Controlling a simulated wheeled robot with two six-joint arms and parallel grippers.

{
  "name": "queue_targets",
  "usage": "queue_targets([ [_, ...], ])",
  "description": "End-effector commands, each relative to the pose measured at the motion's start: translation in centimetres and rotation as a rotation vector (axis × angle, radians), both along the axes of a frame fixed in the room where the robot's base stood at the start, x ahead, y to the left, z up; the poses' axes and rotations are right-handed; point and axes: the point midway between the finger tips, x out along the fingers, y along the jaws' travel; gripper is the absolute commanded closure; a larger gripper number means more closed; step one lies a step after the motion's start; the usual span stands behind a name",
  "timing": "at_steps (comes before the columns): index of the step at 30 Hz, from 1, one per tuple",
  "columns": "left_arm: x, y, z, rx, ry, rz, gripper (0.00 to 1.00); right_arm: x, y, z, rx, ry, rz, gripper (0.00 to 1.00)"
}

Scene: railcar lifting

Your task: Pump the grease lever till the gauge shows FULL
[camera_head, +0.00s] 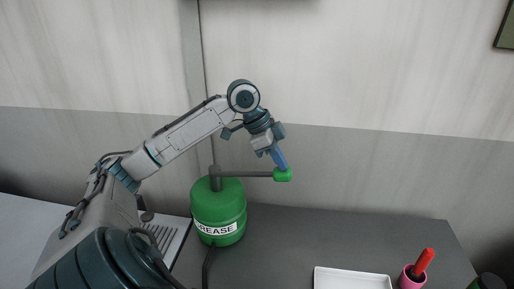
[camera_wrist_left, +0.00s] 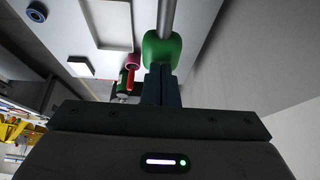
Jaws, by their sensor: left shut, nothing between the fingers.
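A green grease drum (camera_head: 218,208) with a white "GREASE" label stands on the dark bench. Its grey lever (camera_head: 245,174) reaches out to the right, roughly level, and ends in a green grip (camera_head: 283,175). My left gripper (camera_head: 281,162) is shut, with its blue fingers pointing down at the top of the green grip. In the left wrist view the shut fingers (camera_wrist_left: 161,82) meet or nearly meet the green grip (camera_wrist_left: 161,50); I cannot tell whether they touch. No gauge face can be made out. My right gripper is not in view.
A white tray (camera_head: 352,279) lies at the front of the dark bench (camera_head: 330,232). A pink cup (camera_head: 410,279) with a red-handled thing (camera_head: 424,261) stands to its right. A dark hose (camera_head: 207,266) runs from the drum toward the front. The bench right of the drum is clear.

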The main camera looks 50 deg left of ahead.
Motion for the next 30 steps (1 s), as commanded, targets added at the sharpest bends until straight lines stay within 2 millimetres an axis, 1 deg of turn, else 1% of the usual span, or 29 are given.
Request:
queue_targets([
  [1,0.0,0.0,-0.4,0.001,0.001,0.0,1.0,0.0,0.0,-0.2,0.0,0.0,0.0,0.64],
  [30,0.0,0.0,-4.3,0.001,0.002,0.001,1.0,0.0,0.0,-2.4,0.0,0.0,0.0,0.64],
])
